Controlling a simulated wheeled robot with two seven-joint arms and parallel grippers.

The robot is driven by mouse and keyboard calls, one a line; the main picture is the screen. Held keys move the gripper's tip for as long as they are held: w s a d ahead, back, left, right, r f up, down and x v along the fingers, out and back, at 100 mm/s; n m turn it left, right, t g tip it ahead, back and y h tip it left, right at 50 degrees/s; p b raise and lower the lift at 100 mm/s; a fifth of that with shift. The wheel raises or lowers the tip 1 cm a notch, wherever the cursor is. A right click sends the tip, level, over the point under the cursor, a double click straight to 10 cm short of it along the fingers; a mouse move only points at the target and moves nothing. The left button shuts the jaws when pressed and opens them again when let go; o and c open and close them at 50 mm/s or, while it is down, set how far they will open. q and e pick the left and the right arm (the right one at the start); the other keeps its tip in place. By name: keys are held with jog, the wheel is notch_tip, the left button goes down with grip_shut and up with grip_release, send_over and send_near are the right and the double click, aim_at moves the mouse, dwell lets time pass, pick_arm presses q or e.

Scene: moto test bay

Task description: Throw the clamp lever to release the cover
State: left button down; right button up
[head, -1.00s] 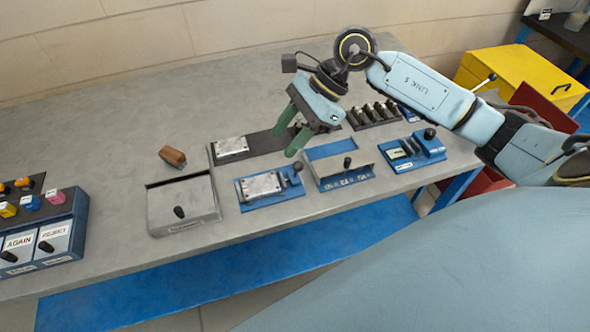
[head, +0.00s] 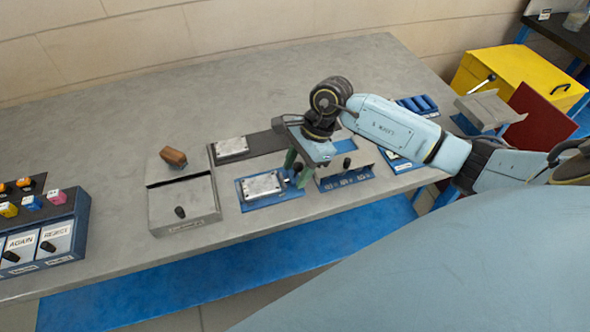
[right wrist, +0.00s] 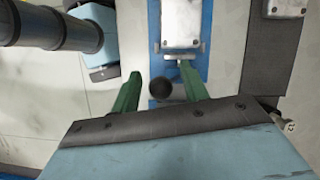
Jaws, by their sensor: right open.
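The clamp fixture is a blue base (head: 279,202) holding a silver cover plate (head: 262,186), near the front of the bench in the head view. The plate also shows at the top of the right wrist view (right wrist: 181,22). The clamp lever has a round black knob (right wrist: 160,88) at the plate's right end. My right gripper (head: 296,170) is open over that end, its green fingers pointing down. In the right wrist view the knob lies between the two fingers (right wrist: 160,73), with a gap visible on each side. In the head view the fingers partly hide the lever. My left gripper is not in view.
A blue and grey box (head: 345,179) stands close to the right of the gripper. A grey lidded box (head: 183,208) and a brown handle (head: 173,157) are to the left. A dark strip (head: 262,143) lies behind. A button panel (head: 45,232) is at far left. The rear bench is clear.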

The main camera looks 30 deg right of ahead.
jog(key=shift+a+f, duration=0.2)
jog(key=shift+f, duration=0.35)
grip_shut()
